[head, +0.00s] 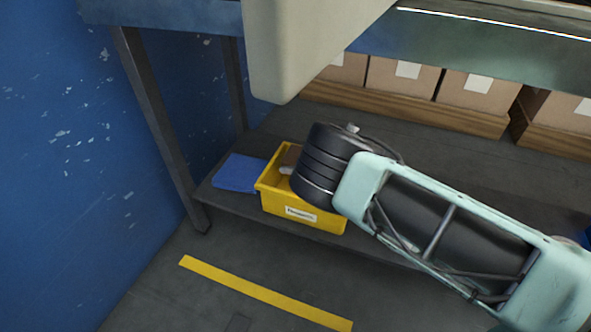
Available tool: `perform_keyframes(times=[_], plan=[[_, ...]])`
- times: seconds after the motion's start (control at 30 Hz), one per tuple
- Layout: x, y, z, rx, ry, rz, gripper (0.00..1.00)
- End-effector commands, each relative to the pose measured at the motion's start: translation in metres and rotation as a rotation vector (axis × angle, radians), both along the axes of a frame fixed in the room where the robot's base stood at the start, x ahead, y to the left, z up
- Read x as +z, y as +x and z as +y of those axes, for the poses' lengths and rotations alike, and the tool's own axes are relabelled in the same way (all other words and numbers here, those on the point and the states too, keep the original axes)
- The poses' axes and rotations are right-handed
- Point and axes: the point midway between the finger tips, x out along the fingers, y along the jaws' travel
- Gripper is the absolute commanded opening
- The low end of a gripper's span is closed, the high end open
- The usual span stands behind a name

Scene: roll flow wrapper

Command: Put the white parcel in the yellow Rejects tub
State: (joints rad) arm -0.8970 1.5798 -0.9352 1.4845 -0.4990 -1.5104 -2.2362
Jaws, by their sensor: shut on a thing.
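The yellow tub (328,219) stands on a low dark shelf, with a white label on its front that is too small to read surely. My arm's black ribbed wrist hangs over its right part and covers much of its opening. My gripper is hidden behind this wrist, so its fingers do not show. A small whitish piece (287,170) shows at the tub's opening, beside the wrist. I cannot tell whether it is the white parcel or something else. A brown thing (291,154) shows at the tub's back left corner.
A flat blue item (239,173) lies on the shelf left of the tub. A dark table leg (158,125) rises at the left, near a blue wall (60,160). Cardboard boxes (403,77) stand on pallets behind. A yellow stripe (262,292) marks the open floor in front.

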Motion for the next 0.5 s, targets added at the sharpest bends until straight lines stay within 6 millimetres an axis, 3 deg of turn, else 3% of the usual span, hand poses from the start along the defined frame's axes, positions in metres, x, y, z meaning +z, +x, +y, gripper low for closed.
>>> perform_keyframes(times=[0.03, 0.1, 0.5], plan=[[-0.014, 0.0, 0.0, 0.0, 0.001, 0.0, 0.44], [-0.022, 0.0, 0.0, -0.001, 0.001, -0.001, 0.44], [-0.026, 0.0, 0.0, -0.001, 0.001, -0.001, 0.44]])
